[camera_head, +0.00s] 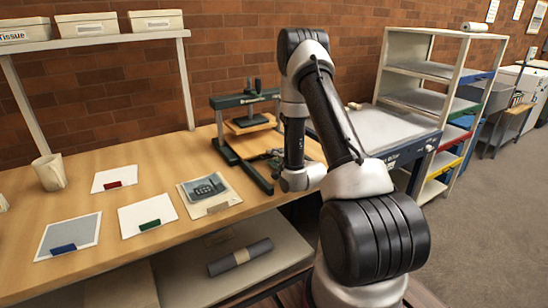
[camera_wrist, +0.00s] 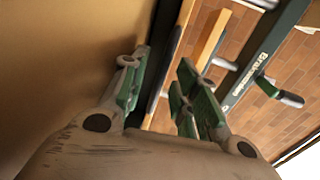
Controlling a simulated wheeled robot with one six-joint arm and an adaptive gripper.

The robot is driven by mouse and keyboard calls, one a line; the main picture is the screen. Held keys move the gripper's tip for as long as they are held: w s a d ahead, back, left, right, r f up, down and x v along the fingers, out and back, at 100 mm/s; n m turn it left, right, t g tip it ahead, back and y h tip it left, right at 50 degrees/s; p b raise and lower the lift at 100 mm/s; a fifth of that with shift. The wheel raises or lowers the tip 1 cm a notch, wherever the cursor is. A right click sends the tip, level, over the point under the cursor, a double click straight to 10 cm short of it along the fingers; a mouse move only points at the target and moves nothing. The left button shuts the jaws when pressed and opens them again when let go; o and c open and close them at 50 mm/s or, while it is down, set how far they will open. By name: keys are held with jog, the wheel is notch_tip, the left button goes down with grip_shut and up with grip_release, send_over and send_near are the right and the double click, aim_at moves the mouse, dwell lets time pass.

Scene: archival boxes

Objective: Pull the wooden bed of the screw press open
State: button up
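The screw press stands at the back right of the wooden table, with a dark green frame (camera_head: 250,98) and a screw on top. My gripper (camera_head: 270,160) is low at the front right of the press, partly hidden by my arm. In the wrist view my gripper (camera_wrist: 163,80) is open, its green-padded fingers apart. A dark green rail (camera_wrist: 166,45) runs behind the gap. A wooden strip (camera_wrist: 212,40), apparently the bed, shows beyond the fingers. I cannot tell whether a finger touches anything.
A light-topped unit (camera_head: 385,128) and a shelf rack (camera_head: 430,70) stand right. A grey roll (camera_head: 240,257) lies on the lower shelf.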

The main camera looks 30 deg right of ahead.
jog(key=shift+w+f, duration=0.1)
jog(key=shift+w, duration=0.45)
grip_shut()
jog(key=shift+a, duration=0.1)
jog(key=shift+s, duration=0.1)
